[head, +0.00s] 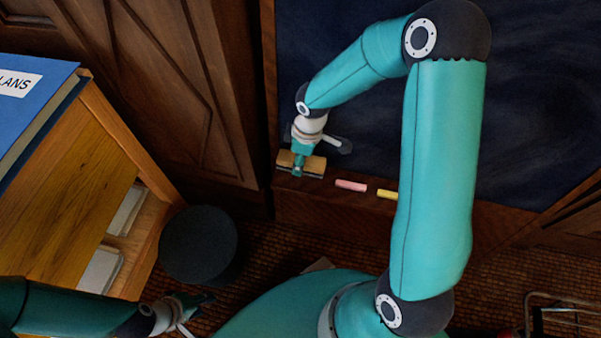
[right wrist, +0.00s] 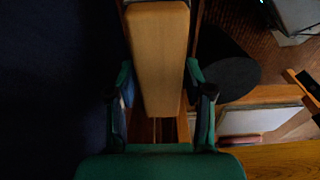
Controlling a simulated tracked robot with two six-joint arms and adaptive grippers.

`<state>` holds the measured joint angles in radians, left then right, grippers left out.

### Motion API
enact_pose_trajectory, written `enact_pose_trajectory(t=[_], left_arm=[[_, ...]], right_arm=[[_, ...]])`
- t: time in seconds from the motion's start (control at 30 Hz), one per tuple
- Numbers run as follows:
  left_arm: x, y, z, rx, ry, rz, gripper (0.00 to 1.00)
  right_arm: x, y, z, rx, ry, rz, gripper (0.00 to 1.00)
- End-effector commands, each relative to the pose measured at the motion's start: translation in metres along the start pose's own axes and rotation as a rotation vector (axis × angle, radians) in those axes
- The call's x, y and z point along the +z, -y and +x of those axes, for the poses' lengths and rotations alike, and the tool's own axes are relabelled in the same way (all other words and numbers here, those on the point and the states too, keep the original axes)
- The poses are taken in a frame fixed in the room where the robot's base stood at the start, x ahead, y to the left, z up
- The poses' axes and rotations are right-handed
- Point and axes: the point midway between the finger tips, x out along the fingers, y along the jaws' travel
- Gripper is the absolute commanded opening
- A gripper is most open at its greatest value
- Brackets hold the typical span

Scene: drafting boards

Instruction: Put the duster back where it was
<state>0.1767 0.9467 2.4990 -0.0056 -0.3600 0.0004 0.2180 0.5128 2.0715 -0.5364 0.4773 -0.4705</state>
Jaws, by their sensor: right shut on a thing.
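The duster (head: 313,166), a block with a tan wooden back, is at the left end of the brown ledge (head: 330,205) under the dark board. My right gripper (head: 299,168) is shut on it from above. In the right wrist view the duster (right wrist: 158,55) shows its pale wooden back between the two fingers (right wrist: 162,95). I cannot tell whether its underside touches the ledge. My left gripper (head: 195,303) is low at the bottom left, away from the duster; its fingers are too dark and small to read.
A pink chalk (head: 351,185) and a yellow chalk (head: 387,194) lie on the ledge right of the duster. A dark round stool (head: 199,245) stands below left, beside a wooden cabinet (head: 95,150) bearing a blue book (head: 30,105). A wire rack (head: 560,315) is at bottom right.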

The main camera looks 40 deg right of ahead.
Motion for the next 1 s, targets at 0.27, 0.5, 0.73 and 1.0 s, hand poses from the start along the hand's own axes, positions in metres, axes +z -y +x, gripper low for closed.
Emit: enact_pose_trajectory(t=[0.27, 0.5, 0.73, 1.0], left_arm=[[0.000, 0.003, 0.009, 0.000, 0.000, 0.000, 0.40], [0.000, 0.008, 0.022, 0.000, 0.000, 0.000, 0.40], [0.000, 0.008, 0.021, 0.000, 0.000, 0.000, 0.40], [0.000, 0.008, 0.021, 0.000, 0.000, 0.000, 0.40]], right_arm=[[0.003, 0.000, 0.022, 0.000, 0.001, 0.000, 0.07], [0.006, 0.000, 0.055, 0.000, 0.000, -0.001, 0.07], [0.006, -0.001, 0.056, 0.000, -0.001, -0.001, 0.08], [0.006, -0.001, 0.055, 0.000, 0.000, -0.001, 0.62]])
